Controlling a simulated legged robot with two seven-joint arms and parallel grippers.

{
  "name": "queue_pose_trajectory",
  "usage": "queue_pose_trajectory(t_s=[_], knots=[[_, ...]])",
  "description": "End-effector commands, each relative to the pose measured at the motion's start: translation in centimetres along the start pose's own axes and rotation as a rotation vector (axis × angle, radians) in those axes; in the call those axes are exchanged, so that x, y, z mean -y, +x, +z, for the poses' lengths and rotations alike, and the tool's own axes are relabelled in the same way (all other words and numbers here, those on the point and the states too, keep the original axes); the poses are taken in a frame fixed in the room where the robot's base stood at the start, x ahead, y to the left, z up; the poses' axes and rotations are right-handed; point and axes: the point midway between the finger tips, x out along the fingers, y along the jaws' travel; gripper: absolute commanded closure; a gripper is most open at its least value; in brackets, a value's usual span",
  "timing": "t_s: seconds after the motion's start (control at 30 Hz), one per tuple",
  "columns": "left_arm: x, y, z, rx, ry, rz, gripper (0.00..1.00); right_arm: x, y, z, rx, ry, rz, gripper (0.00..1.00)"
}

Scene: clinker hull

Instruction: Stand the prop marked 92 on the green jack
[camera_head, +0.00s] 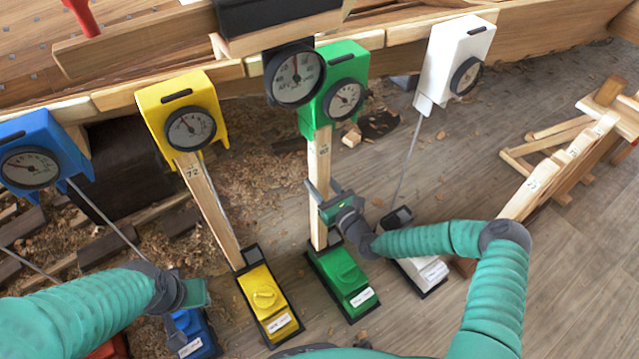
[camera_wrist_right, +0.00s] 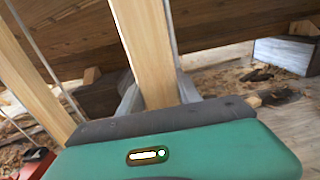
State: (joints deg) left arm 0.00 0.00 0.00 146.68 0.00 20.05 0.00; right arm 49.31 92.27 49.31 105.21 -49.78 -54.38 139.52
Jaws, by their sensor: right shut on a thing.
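A pale wooden prop (camera_head: 320,175) stands nearly upright between the green jack (camera_head: 342,280) and the green gauge box (camera_head: 345,80) above it. Its mark is too small to read surely. Its foot is at the back end of the green jack; I cannot tell whether it bears fully there. My right gripper (camera_head: 322,198) is shut on this prop at about mid-height. In the right wrist view the prop (camera_wrist_right: 147,50) rises between the fingers (camera_wrist_right: 155,95). My left gripper (camera_head: 195,293) is low at the left, over the blue jack (camera_head: 190,330); its jaws are unclear.
A prop marked 72 (camera_head: 208,205) leans between the yellow jack (camera_head: 268,300) and yellow gauge box (camera_head: 182,115). The white jack (camera_head: 425,272) stands right of the green one, under a white gauge box (camera_head: 455,60). More props (camera_head: 535,185) lie on a wooden rack at right.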

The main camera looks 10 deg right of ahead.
Motion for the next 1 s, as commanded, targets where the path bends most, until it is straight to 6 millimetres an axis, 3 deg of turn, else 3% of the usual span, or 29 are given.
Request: queue_pose_trajectory(t_s=[0.3, 0.33, 0.5, 0.83, 1.0], knots=[[0.0, 0.1, 0.0, 0.0, 0.0, 0.0, 0.67, 0.0, 0.1, 0.1, 0.003, 0.0, 0.0, 1.0], [0.0, 0.1, 0.0, 0.0, 0.0, 0.0, 0.67, 0.0, 0.1, 0.1, 0.003, 0.0, 0.0, 0.55], [0.0, 0.1, 0.0, 0.0, 0.0, 0.0, 0.67, 0.0, 0.1, 0.1, 0.001, 0.0, 0.0, 0.34], [0.0, 0.0, 0.0, 0.0, 0.0, 0.0, 0.67, 0.0, -0.2, -0.1, -0.004, 0.001, 0.001, 0.34], [0.0, -1.1, -0.2, 0.0, 0.0, 0.0, 0.67, 0.1, -3.0, 0.2, -0.004, 0.003, -0.002, 0.34]])
